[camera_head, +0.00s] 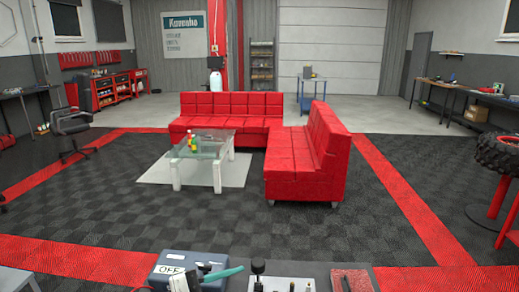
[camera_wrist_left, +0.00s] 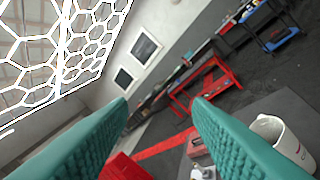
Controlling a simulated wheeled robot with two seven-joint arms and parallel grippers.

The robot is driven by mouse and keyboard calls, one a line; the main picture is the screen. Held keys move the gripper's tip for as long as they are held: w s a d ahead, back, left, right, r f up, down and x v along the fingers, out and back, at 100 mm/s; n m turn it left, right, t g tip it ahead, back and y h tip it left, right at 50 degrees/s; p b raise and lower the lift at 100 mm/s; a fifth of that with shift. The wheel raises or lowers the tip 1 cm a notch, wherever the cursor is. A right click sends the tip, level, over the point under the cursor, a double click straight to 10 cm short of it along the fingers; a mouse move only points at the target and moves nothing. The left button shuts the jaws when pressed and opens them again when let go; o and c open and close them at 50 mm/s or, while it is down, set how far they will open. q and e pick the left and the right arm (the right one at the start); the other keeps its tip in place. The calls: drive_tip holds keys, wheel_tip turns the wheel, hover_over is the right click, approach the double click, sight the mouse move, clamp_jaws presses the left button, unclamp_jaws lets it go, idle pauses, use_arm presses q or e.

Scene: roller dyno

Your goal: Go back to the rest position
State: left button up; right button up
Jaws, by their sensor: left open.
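My left gripper (camera_wrist_left: 160,108) shows in the left wrist view as two teal ribbed fingers. They are apart, with nothing held between them. The view is tilted, and the fingers are up in the air with the room behind them. In the head view a small teal piece (camera_head: 222,273) shows at the bottom edge near a box marked OFF (camera_head: 172,269); I cannot tell if it is a finger of mine. My right gripper does not show in either view.
Items on a surface fill the head view's bottom edge, including a red piece (camera_head: 352,280). Beyond are a red sofa (camera_head: 228,108), a glass table (camera_head: 207,150) and open chequered floor (camera_head: 200,215). The left wrist view shows a white bucket (camera_wrist_left: 280,138) and a red bench (camera_wrist_left: 205,90).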

use_arm(q)
drive_tip(key=w+a+n+t+y, duration=0.2)
drive_tip(key=a+n+t+y, duration=0.95)
drive_tip(key=n, duration=0.55)
drive_tip(key=s+a+f+n+g+y, duration=0.2)
drive_tip(key=s+a+f+n+y, duration=0.25)
drive_tip(key=f+y, duration=0.3)
drive_tip(key=s+f+g+h, duration=0.1)
drive_tip(key=s+f+g, duration=1.2)
drive_tip(key=s+f, duration=0.6)
drive_tip(key=s+f+g, duration=0.1)
drive_tip(key=s+f, duration=0.1)
drive_tip(key=f, duration=1)
drive_tip(key=s+f, duration=0.2)
drive_tip(key=f, duration=1)
drive_tip(key=s+a+f+g, duration=0.1)
drive_tip(key=s+a+f, duration=0.1)
drive_tip(key=s+f, duration=1.3)
drive_tip(key=shift+s+a+f+m, duration=0.2)
drive_tip(key=shift+s+a+m, duration=0.15)
drive_tip(key=shift+s, duration=0.1)
